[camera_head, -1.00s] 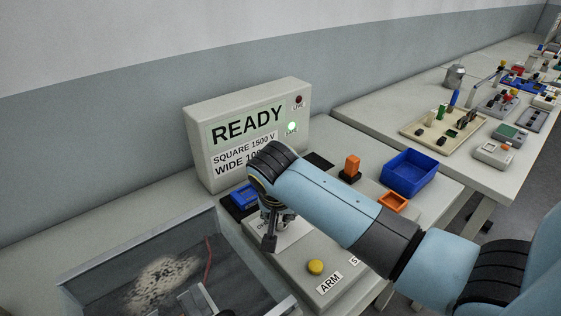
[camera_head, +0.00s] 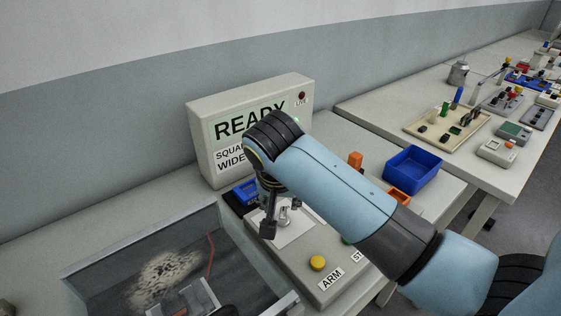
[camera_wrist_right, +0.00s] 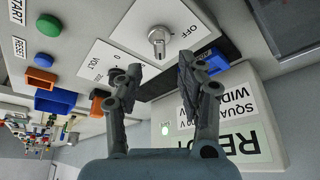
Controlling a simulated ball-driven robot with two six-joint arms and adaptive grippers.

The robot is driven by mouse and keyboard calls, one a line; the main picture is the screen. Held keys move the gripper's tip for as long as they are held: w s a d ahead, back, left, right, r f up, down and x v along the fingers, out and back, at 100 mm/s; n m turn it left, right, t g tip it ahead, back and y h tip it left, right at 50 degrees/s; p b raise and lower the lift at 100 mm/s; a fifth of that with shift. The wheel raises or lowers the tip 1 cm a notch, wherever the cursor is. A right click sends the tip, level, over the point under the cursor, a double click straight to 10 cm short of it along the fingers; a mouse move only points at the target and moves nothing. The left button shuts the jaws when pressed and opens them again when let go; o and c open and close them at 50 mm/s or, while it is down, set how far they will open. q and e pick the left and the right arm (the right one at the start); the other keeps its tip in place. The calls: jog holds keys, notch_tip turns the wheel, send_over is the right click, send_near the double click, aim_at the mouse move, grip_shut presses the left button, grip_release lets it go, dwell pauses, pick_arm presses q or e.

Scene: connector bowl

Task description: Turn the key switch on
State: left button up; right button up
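The key switch (camera_wrist_right: 158,40) is a small silver knob on a white plate marked OFF. In the head view the silver switch (camera_head: 284,212) shows on its white plate on the grey console, partly hidden by my right gripper. My right gripper (camera_wrist_right: 160,62) is open, with its two dark fingers apart and nothing between them. In the wrist view its fingertips lie just short of the knob, one towards each side; I cannot tell whether they touch it. In the head view the right gripper (camera_head: 281,221) points down at the switch. My left gripper is not in view.
The display box (camera_head: 212,172) reading READY stands behind. The console has a yellow button (camera_head: 317,263), a green button (camera_wrist_right: 48,26) and a VOLT dial (camera_wrist_right: 115,76). A blue bin (camera_head: 413,170) lies right; an open tray (camera_head: 139,247) with a red wire lies left.

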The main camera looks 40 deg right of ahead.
jog(key=v, duration=0.6)
jog(key=shift+s+f, duration=0.1)
dwell(0.4)
